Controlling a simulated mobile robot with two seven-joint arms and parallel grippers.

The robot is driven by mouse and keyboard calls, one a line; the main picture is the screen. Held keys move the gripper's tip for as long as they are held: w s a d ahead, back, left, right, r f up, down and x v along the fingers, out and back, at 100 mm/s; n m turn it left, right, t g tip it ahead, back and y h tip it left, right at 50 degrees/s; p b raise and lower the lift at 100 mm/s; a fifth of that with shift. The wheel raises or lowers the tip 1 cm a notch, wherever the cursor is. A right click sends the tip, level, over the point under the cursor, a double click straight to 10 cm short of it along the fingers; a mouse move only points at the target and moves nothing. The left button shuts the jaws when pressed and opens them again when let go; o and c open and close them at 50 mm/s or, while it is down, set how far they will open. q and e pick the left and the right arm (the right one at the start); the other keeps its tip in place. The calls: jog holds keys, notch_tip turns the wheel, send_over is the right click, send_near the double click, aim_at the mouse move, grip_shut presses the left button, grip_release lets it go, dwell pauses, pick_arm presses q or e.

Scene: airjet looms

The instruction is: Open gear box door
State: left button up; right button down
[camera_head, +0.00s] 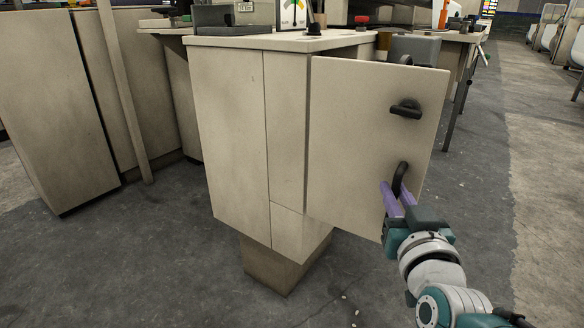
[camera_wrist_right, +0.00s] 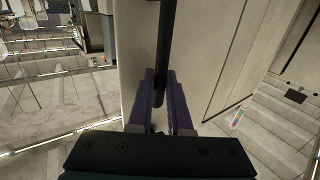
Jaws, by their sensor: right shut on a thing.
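The gear box door (camera_head: 365,130) is a beige panel on the front of a beige cabinet (camera_head: 228,130). It stands out from the cabinet at its right side, so it looks at least partly open. It carries a black latch (camera_head: 405,108) and, below that, a curved black handle (camera_head: 399,178). My right gripper (camera_head: 394,196) has purple fingers and is shut on the handle. In the right wrist view the fingers (camera_wrist_right: 160,100) close around the dark handle bar (camera_wrist_right: 164,45), with the door's edge beside it. My left gripper does not show.
Beige cabinets (camera_head: 60,110) stand at the left with a slanted post (camera_head: 125,90). The cabinet top (camera_head: 270,41) holds a gauge and knobs. A table leg (camera_head: 460,100) stands behind the door. Grey floor (camera_head: 480,190) is open at the right.

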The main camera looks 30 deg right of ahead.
jog(key=shift+a+f, duration=0.1)
jog(key=shift+a, duration=0.4)
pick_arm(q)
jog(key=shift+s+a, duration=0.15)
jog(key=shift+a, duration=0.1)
pick_arm(e)
jog(key=c, duration=1.3)
grip_release()
jog(key=o, duration=0.5)
jog(key=shift+w+a, duration=0.1)
jog(key=shift+w, duration=0.05)
jog(key=shift+c, duration=0.2)
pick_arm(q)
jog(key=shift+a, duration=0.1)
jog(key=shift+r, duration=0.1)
